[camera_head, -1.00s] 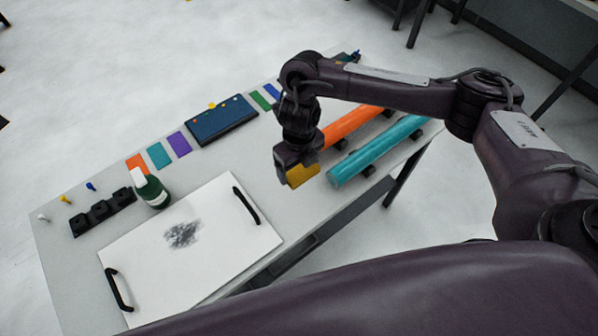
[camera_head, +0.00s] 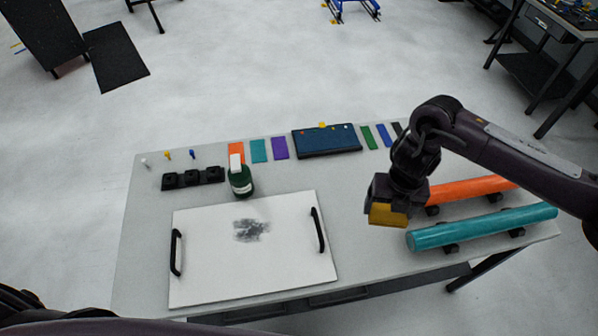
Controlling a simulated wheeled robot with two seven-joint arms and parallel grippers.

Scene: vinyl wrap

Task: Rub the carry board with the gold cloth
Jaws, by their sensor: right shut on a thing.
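The carry board (camera_head: 210,270) is a white panel with a black handle at its left and right sides. It lies flat on the table, with a dark grey smudge (camera_head: 252,230) near its upper middle. My right gripper (camera_head: 388,210) is shut on the gold cloth (camera_head: 386,215), a folded yellow-gold block, and holds it to the right of the board, apart from it. The fingertips are partly hidden by the gripper body and cloth. My left gripper is not in view; a dark part of my body shows at the lower left.
A green bottle with a white cap (camera_head: 240,178) stands just behind the board. A black holder (camera_head: 193,178) is to its left. Orange (camera_head: 465,190) and teal (camera_head: 480,229) rolls lie on supports at right. A dark blue case (camera_head: 327,141) and colour swatches line the back.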

